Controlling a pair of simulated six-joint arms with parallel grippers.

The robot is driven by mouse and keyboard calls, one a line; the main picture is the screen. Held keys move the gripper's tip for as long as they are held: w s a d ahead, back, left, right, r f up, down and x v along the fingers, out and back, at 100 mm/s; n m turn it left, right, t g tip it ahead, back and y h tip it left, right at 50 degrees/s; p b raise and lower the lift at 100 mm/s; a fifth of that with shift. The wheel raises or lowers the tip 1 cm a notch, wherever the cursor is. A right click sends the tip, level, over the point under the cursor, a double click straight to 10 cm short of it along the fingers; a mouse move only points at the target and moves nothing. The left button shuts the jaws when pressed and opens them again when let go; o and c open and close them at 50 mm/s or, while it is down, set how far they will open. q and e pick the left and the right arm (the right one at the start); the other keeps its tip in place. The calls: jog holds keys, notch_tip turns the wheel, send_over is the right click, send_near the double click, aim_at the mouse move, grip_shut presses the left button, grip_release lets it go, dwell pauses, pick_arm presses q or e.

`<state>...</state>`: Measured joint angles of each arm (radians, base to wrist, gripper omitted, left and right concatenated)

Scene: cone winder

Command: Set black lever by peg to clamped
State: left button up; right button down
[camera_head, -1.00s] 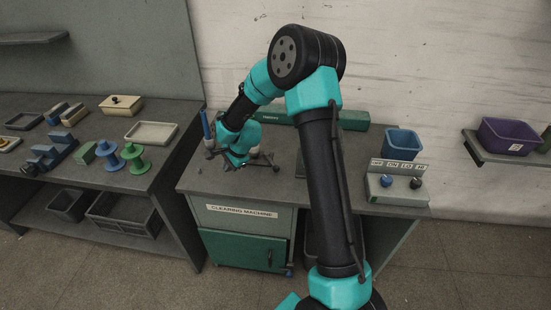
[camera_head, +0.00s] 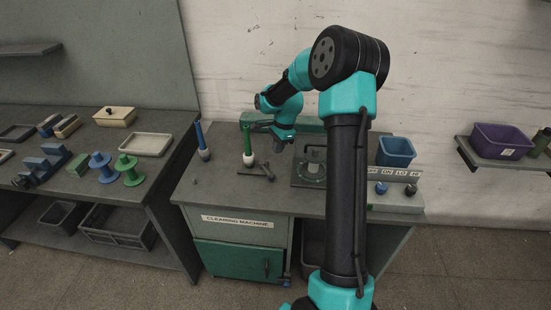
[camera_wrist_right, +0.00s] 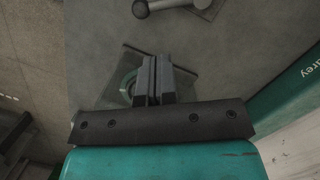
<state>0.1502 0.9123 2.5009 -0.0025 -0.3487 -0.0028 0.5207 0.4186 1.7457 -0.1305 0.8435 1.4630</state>
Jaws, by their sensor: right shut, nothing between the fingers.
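The black lever (camera_head: 259,174) lies low on the bench top, beside the foot of the green peg (camera_head: 248,146). A dark lever with a round knob (camera_wrist_right: 140,9) is cut off by the top edge of the right wrist view. My right gripper (camera_head: 283,146) is above the bench, to the right of the green peg and apart from the lever. Its fingers (camera_wrist_right: 154,80) are shut and empty, over a square plate with a ring. My left gripper is not in view.
A square plate (camera_head: 298,181) lies to the right. A switch box (camera_head: 398,199) with knobs and a blue bin (camera_head: 397,151) are further right. A green housing (camera_head: 312,124) runs along the back.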

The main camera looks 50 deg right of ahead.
aim_at(267, 171)
jog(key=x, duration=0.9)
jog(key=shift+a+f, duration=0.1)
jog(key=shift+f, duration=0.2)
